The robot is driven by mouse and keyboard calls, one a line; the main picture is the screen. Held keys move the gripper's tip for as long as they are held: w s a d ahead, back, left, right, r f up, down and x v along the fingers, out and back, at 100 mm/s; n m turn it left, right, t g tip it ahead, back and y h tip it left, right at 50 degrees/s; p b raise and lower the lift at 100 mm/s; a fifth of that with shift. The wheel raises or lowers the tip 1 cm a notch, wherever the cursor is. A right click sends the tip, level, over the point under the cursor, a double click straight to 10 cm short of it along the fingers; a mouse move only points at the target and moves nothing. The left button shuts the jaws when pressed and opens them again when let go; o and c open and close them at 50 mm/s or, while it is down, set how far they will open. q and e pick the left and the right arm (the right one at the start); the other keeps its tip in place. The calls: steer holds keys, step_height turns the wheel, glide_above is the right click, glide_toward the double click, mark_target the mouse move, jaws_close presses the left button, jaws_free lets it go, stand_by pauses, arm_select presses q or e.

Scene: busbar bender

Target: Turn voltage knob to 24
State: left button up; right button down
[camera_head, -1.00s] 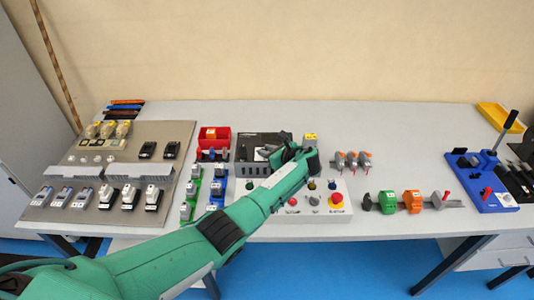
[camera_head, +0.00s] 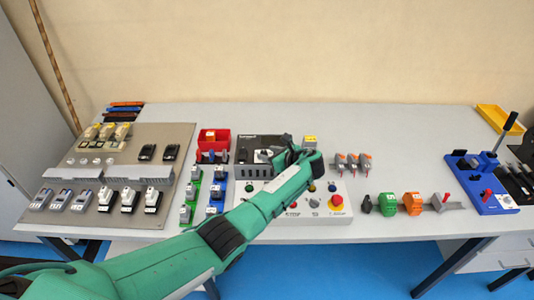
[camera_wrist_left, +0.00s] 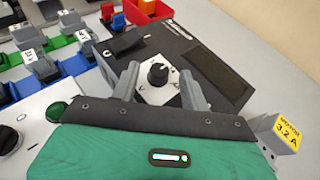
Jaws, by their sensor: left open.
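The voltage knob (camera_wrist_left: 157,75) is a black round knob on a pale plate on the sloping face of a black power supply box (camera_wrist_left: 221,72). My left gripper (camera_wrist_left: 158,80) is open, with one grey finger on each side of the knob. I cannot tell whether the fingers touch it. In the head view my left gripper (camera_head: 283,160) is over the right part of the box. The knob's setting is too small to read. My right gripper is not in view.
A control panel (camera_head: 318,206) with a red button (camera_head: 336,200) lies in front of the box. A yellow-labelled "3.2 A" block (camera_wrist_left: 282,134) is close to my gripper's right. A red bin (camera_head: 214,137) and coloured modules stand left of the box.

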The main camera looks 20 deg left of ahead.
arm_select(q)
steer(key=b+v, duration=0.1)
steer(key=v, duration=1.1)
steer(key=shift+d, duration=0.15)
